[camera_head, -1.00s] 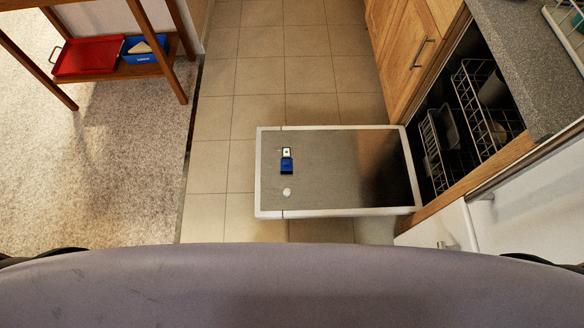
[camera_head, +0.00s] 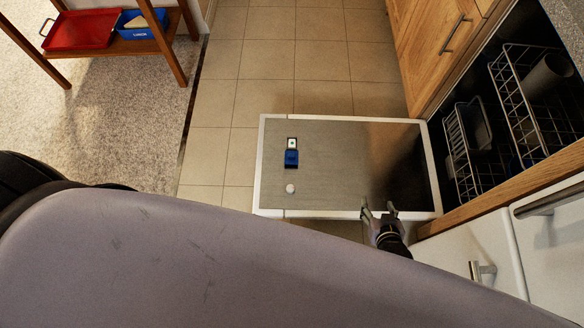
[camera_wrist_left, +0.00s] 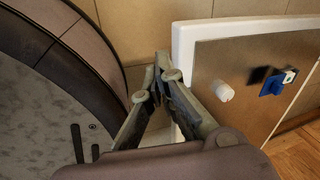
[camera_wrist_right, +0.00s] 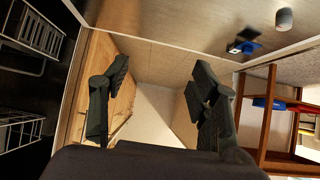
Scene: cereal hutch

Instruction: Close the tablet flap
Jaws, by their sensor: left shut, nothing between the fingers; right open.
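The blue tablet flap (camera_head: 291,158) is on the inner face of the lowered dishwasher door (camera_head: 340,165), folded open beside a small pale compartment (camera_head: 292,143) with a green spot. The flap also shows in the left wrist view (camera_wrist_left: 271,87) and the right wrist view (camera_wrist_right: 246,46). My right gripper (camera_head: 379,208) is open and empty by the door's near edge, to the right of the flap. My left gripper (camera_wrist_left: 165,72) is shut and empty in the left wrist view, just left of the door's pale edge. The head view does not show its fingers.
A white round cap (camera_head: 290,189) sits on the door near the flap. Dish racks (camera_head: 470,140) stand in the open dishwasher at right. A wooden stand (camera_head: 150,45) with a red tray (camera_head: 80,30) and blue box is at upper left. Tiled floor beyond the door is clear.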

